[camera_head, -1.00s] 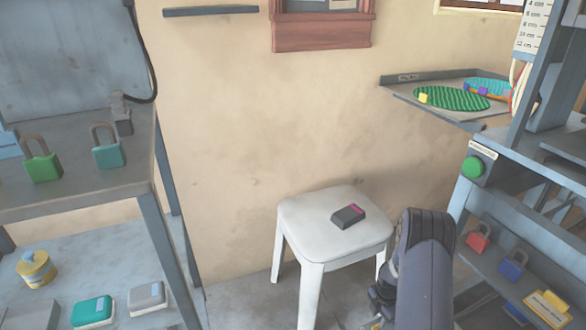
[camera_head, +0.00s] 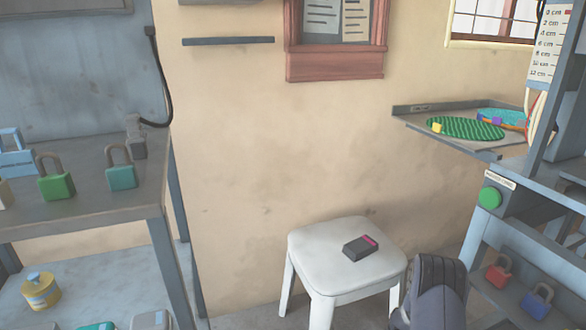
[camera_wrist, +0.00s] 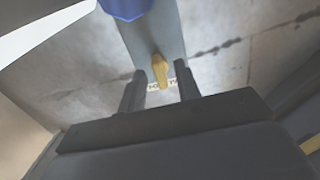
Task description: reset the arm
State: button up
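My arm (camera_head: 434,295) shows at the bottom right of the head view, in front of the white stool's right side. My gripper is below the frame there. In the wrist view the two dark fingers of my gripper (camera_wrist: 160,88) stand apart, open. A small yellow piece (camera_wrist: 159,70) shows between and beyond them, over a grey strip with a small lettered label. I cannot tell what it belongs to, and I see no grip on it.
A white stool (camera_head: 313,245) holds a dark box with a pink patch (camera_head: 360,248). A shelf with padlocks (camera_head: 122,177) stands left. On the right are a press frame with a green button (camera_head: 489,198), a shelf with red and blue padlocks, and a tray with plates (camera_head: 466,129).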

notch_tip(320, 180, up, 10)
jog(key=p, duration=0.5)
notch_tip(320, 180, down, 11)
jog(key=b, duration=0.5)
jog(key=shift+r+b, duration=0.1)
jog(key=shift+b, duration=0.25)
jog(key=shift+r+m, duration=0.25)
jog(key=shift+m, duration=0.15)
jog(key=shift+r+m, duration=0.1)
jog(key=shift+m, duration=0.3)
jog(key=m, duration=1.1)
jog(key=shift+m, duration=0.4)
jog(key=m+p, duration=0.1)
jog(key=m, duration=0.3)
jog(key=shift+m, duration=0.3)
jog(key=shift+r+p, duration=0.65)
jog(key=shift+r, duration=0.7)
